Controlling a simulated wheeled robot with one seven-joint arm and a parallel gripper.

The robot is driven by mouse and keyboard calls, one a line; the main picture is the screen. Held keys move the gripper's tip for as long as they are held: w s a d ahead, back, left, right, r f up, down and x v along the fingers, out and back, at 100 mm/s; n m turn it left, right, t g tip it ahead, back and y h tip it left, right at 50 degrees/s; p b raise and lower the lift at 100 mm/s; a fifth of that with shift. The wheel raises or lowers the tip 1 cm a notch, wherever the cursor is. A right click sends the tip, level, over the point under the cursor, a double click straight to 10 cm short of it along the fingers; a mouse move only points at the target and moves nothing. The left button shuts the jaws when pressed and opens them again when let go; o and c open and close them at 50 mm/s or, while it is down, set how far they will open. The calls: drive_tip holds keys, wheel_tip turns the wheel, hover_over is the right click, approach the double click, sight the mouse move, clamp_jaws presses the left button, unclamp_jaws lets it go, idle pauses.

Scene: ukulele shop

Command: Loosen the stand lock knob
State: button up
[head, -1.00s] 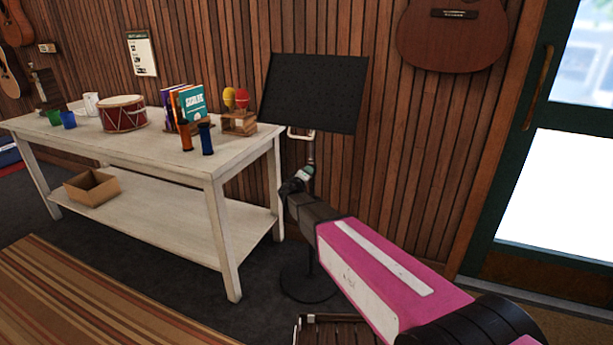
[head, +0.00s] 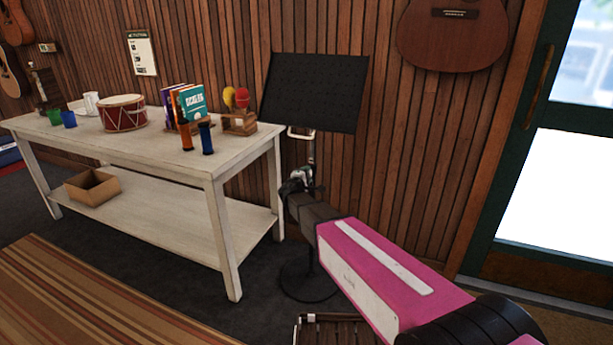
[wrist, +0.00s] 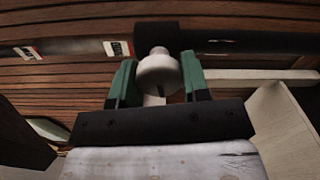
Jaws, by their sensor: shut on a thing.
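The music stand has a black desk (head: 314,92) and a round dark base (head: 306,282) on the floor. Its thin pole (head: 311,150) rises between them. In the wrist view the pole (wrist: 240,42) lies across the picture with a dark collar. A pale round lock knob (wrist: 158,72) sticks out from the collar. My gripper (wrist: 160,85) has its green-lined fingers on either side of the knob, shut on it. In the head view my gripper (head: 298,180) is at the pole below the desk, small and partly hidden by my wrist.
A white table (head: 235,155) stands left of the stand, holding a drum (head: 123,113), books (head: 190,105) and maracas (head: 240,115). A cardboard box (head: 92,187) sits on its lower shelf. A slatted wood wall is behind the stand, with a door at right.

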idle(0.4)
drive_tip(key=o, duration=0.9)
drive_tip(key=shift+s, duration=0.1)
drive_tip(key=v, duration=1)
drive_tip(key=shift+s+a, duration=0.15)
drive_tip(key=shift+s, duration=0.15)
drive_tip(key=s+d+f+m+g+h, duration=0.1)
drive_tip(key=s+d+f+m+g, duration=0.15)
drive_tip(key=d, duration=0.45)
drive_tip(key=s+d+f+m+g+h, duration=0.1)
drive_tip(key=s+d+f+m+g, duration=0.2)
drive_tip(key=d, duration=0.4)
drive_tip(key=s+d+f+m+g, duration=0.2)
drive_tip(key=d+m+g, duration=0.15)
drive_tip(key=d, duration=0.35)
drive_tip(key=s+d+f+m+g+y, duration=0.1)
drive_tip(key=s+d+m+g+y, duration=0.1)
drive_tip(key=s, duration=0.3)
drive_tip(key=s+d+f+m+g+y, duration=0.2)
drive_tip(key=s+g+y, duration=0.1)
drive_tip(key=s, duration=0.2)
drive_tip(key=s+d+f+m+g+y, duration=0.2)
drive_tip(key=s+m+g+y, duration=0.1)
drive_tip(key=s, duration=0.2)
drive_tip(key=shift+s+d, duration=0.4)
